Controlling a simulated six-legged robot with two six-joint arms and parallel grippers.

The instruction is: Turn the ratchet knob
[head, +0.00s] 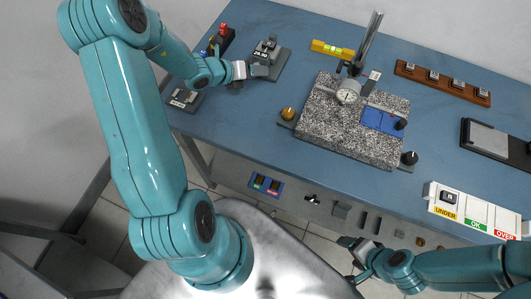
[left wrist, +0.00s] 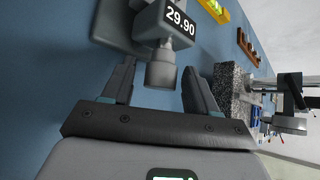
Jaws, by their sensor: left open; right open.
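A grey device with a display reading 29.90 (left wrist: 181,20) is in the left wrist view. A short grey cylindrical knob (left wrist: 161,73), apparently the ratchet knob, sticks out of it toward my gripper. The device also shows in the head view (head: 268,47), on the table's far left part. My left gripper (left wrist: 160,80) is open, with one finger on each side of the knob in the picture and a visible gap at both sides. In the head view my left gripper (head: 262,70) is at the device's near side and hides the knob. My right gripper (head: 352,258) is open and empty in front of the table.
A granite plate (head: 330,135) with a dial gauge (head: 347,92) and post stands mid-table. A small grey block fixture (head: 184,97) is left of my left gripper. A yellow level (head: 332,49), a brown rack (head: 440,82) and a sorting tray (head: 470,212) stand farther right.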

